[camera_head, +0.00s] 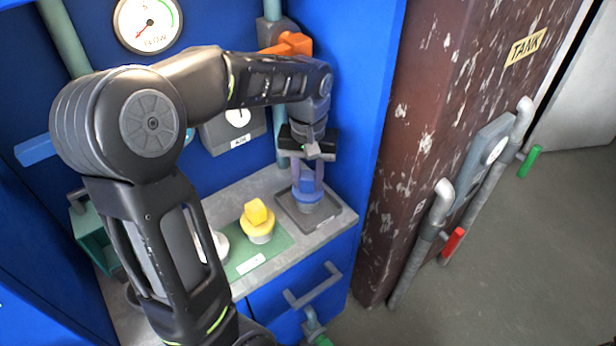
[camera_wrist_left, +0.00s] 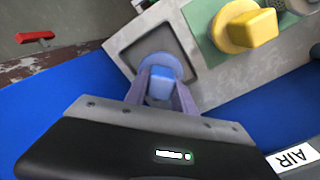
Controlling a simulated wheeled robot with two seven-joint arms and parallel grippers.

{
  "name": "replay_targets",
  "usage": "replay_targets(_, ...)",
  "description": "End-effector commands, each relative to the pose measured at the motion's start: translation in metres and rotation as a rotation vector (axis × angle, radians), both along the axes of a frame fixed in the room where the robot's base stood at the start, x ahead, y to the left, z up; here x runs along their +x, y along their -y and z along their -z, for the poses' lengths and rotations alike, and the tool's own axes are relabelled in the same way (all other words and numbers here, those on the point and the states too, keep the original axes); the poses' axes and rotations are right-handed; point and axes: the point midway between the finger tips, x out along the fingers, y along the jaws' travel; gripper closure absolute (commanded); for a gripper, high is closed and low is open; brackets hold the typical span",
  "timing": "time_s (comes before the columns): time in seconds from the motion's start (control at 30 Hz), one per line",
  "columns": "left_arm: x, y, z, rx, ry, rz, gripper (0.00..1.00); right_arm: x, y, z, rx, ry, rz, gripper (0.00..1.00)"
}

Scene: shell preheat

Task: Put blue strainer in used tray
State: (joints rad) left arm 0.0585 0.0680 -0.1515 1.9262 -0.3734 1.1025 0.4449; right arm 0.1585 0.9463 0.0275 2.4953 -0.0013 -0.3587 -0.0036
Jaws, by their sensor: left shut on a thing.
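The blue strainer (camera_head: 307,193) is at the right end of the grey shelf, inside the outline of a dark grey square tray (camera_head: 335,211). My left gripper (camera_head: 309,174) points down and is shut on the strainer's blue top. In the left wrist view the strainer (camera_wrist_left: 161,84) shows between the two fingers of my left gripper (camera_wrist_left: 162,78), with the tray (camera_wrist_left: 193,47) around and behind it. The strainer looks upright. I cannot tell whether its bottom touches the tray floor. My right gripper is not in view.
A yellow strainer (camera_head: 258,223) stands on a green mat (camera_head: 284,237) left of the tray, with a whitish piece (camera_head: 218,244) beside it. Blue cabinet walls close in behind and right. A drawer handle (camera_head: 313,287) juts out below. A brown tank (camera_head: 440,110) stands farther right.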

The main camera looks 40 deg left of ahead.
Motion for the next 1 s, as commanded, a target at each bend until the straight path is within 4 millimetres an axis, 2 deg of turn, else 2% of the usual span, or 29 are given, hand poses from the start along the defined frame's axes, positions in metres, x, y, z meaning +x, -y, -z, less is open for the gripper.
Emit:
replay_targets(0.37,0.0,-0.0001,0.0045,-0.001,0.0,-0.001,1.0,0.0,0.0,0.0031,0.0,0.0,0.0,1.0)
replay_targets(0.4,0.0,-0.0001,0.0031,0.0,0.001,-0.001,0.66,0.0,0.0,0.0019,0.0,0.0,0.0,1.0)
replay_targets(0.63,0.0,-0.0001,0.003,-0.001,0.0,-0.001,0.48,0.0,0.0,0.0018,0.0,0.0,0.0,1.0)
replay_targets(1.0,0.0002,-0.0001,-0.0035,0.0,0.001,0.0,0.48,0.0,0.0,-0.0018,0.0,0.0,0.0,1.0)
